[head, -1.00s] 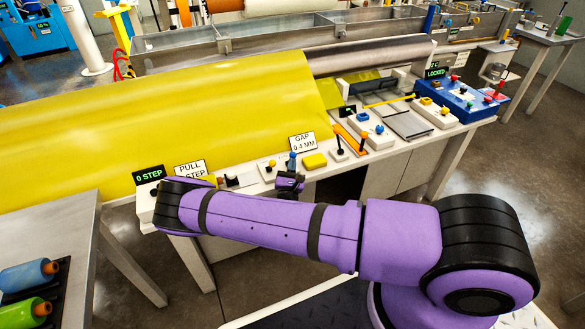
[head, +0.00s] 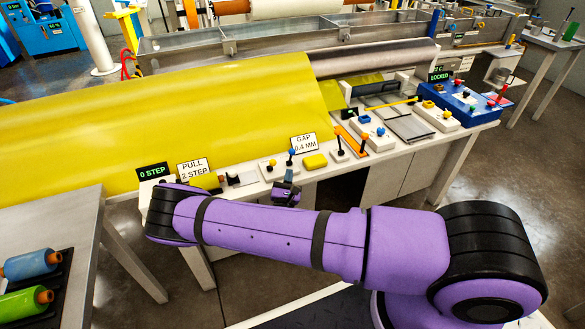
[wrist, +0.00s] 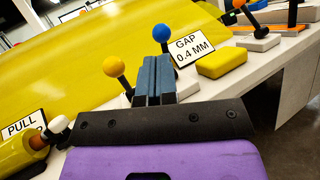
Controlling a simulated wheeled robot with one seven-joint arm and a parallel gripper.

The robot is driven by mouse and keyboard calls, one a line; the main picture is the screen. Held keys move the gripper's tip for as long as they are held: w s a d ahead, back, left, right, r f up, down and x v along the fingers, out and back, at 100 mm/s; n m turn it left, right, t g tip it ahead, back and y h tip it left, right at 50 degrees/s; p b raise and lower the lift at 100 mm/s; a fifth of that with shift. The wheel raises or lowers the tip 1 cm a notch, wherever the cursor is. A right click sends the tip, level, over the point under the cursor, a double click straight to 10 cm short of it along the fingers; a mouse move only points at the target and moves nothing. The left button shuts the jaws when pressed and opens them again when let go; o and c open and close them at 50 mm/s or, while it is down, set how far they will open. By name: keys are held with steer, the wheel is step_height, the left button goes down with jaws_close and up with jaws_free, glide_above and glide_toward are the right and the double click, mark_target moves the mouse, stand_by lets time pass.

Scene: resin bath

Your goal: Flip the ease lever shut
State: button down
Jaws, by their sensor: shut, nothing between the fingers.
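No lever carries a readable ease label, so I cannot tell for sure which one it is. A lever with a blue ball knob (head: 291,153) stands upright by the GAP 0.4 MM sign (head: 304,143); a lever with a yellow ball knob (head: 272,163) stands just left of it. In the wrist view the blue knob (wrist: 162,32) shows beyond my fingertips and the yellow knob (wrist: 114,67) to their left. My gripper (wrist: 153,80) is shut and empty, in front of these levers at the bench's near edge. The fingers hide the blue lever's lower part.
The PULL 2 STEP sign (head: 194,169) is at the left. A yellow sheet (head: 150,125) slopes behind. Floor is open in front of the bench.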

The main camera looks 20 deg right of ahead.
steer(key=v, duration=0.7)
steer(key=shift+s+a+r, duration=0.15)
steer(key=shift+s+r, duration=0.1)
steer(key=shift+s, duration=0.25)
